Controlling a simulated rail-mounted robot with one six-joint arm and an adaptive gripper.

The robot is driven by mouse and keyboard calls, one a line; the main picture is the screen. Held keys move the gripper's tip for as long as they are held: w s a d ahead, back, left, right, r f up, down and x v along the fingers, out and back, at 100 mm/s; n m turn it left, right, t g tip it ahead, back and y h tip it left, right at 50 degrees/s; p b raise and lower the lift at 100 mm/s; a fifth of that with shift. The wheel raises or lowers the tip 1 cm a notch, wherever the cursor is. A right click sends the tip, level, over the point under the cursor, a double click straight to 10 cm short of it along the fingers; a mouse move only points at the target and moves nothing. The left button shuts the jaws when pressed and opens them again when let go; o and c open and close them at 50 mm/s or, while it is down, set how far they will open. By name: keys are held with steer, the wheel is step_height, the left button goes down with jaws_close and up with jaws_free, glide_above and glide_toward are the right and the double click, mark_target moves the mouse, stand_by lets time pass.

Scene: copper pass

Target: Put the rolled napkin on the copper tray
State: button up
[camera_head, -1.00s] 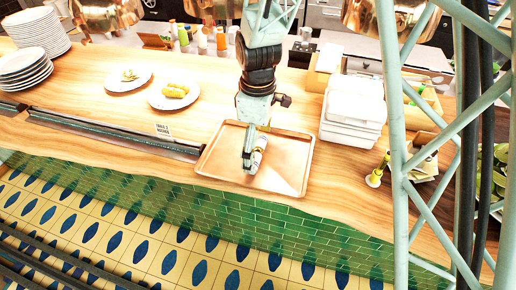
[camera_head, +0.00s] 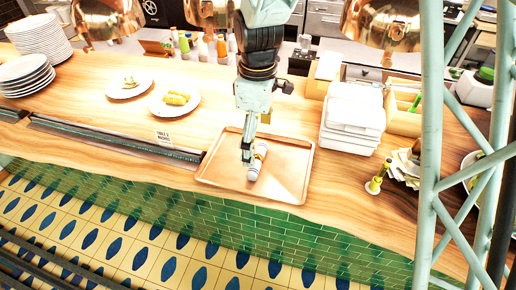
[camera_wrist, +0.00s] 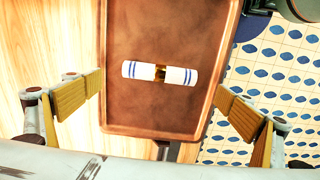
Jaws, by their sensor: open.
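The rolled napkin (camera_head: 257,161) is white with blue stripes and a gold band around its middle. It lies on the copper tray (camera_head: 218,172), well inside the rim. In the wrist view the napkin (camera_wrist: 185,75) lies crosswise on the tray (camera_wrist: 150,115), apart from my fingers. My gripper (camera_head: 247,158) is just above the tray beside the napkin. In the wrist view my gripper's (camera_wrist: 160,98) two fingers are spread wide, with nothing between their pads, and the napkin is farther off below.
White containers (camera_head: 352,118) are stacked right of the tray. Two plates of food (camera_head: 174,103) stand at the back left, and a small card (camera_head: 163,134) stands left of the tray. A green bottle-like item (camera_head: 377,180) is at the right. Copper lamps (camera_head: 208,12) hang above.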

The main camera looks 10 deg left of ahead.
mark_target(258, 157)
steer(key=shift+r, duration=2.85)
